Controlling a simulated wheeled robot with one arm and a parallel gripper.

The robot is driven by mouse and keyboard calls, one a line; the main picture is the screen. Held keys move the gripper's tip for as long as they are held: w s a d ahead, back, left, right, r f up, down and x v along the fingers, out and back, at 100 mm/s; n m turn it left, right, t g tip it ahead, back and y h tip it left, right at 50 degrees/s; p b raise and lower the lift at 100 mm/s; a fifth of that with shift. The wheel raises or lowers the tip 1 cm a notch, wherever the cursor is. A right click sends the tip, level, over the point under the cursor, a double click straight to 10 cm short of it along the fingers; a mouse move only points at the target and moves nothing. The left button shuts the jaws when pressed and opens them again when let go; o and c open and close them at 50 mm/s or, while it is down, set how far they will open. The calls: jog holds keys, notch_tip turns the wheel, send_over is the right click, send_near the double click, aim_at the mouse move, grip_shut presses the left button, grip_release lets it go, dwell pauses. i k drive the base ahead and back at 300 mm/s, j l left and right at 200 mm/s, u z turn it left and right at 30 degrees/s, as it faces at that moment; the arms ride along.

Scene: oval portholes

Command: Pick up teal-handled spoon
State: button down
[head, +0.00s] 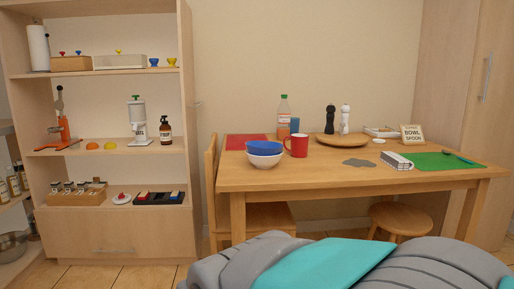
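A thin utensil (463,159) lies on the green placemat (425,161) at the right end of the wooden table. It has a teal part pointing toward the mat's right edge and a dark part at its upper left end. It looks like the teal-handled spoon, but it is too small to make out its bowl. Nothing holds it. My gripper is not in view.
Left of the mat are a striped box (397,161) and a grey flat piece (359,162). A sign (412,133) reading "bowl spoon" stands behind it. A red mug (297,146) and stacked bowls (264,153) are further left. A stool (401,217) stands under the table.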

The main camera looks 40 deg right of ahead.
aim_at(445, 152)
jog(key=z, duration=2.5)
